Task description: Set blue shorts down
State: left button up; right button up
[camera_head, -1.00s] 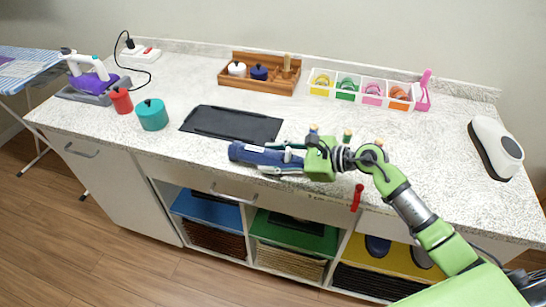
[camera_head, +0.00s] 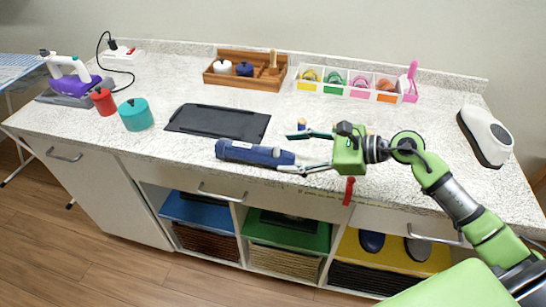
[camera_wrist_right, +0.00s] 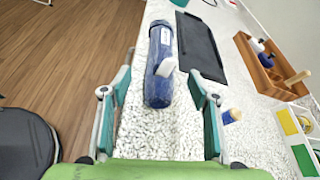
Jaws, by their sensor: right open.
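The blue shorts (camera_head: 254,153) are a rolled dark-blue bundle with a white tag, lying on the speckled counter (camera_head: 385,187) near its front edge. They also show in the right wrist view (camera_wrist_right: 160,65), between and ahead of the fingertips. My right gripper (camera_head: 298,152) is open at the right end of the roll, its fingers apart and clear of it; in the right wrist view the gripper (camera_wrist_right: 160,85) has wide-spread fingers. My left gripper is not in view.
A black folding board (camera_head: 217,122) lies behind the shorts. A teal pot (camera_head: 136,114) and red pot (camera_head: 103,101) stand left, a wooden tray (camera_head: 243,82) and white divided box (camera_head: 345,84) at the back. A red-handled tool (camera_head: 349,190) is at the front edge.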

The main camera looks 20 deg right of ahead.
jog(key=shift+v, duration=1.55)
